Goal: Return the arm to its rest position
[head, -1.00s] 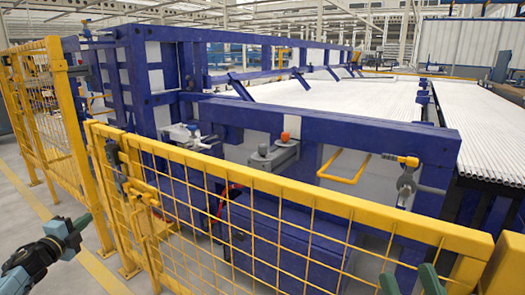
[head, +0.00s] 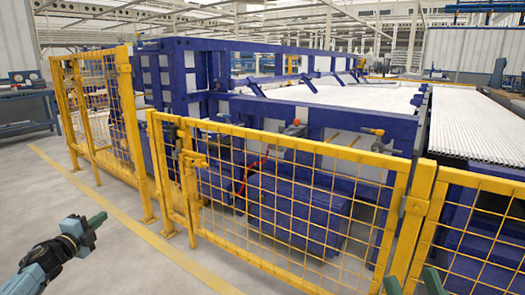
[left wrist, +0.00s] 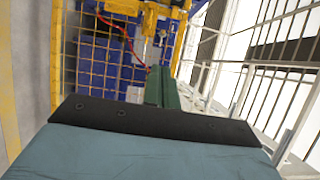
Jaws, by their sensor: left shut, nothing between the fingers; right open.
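My left gripper (head: 95,224) is at the lower left of the head view, its green fingers together and empty, in front of the yellow fence over bare floor. In the left wrist view the green fingers (left wrist: 165,88) are pressed together with nothing between them, pointing toward the fence. My right gripper (head: 412,283) shows only as two green fingertips at the bottom edge of the head view. They stand apart with nothing seen between them; the rest of that arm is out of frame.
A yellow mesh fence (head: 290,175) with a gate stands ahead. Behind it is a blue machine frame (head: 300,110) with rows of white pipes (head: 475,128). A workbench (head: 25,110) stands at the far left. Grey floor (head: 100,265) is clear at the lower left.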

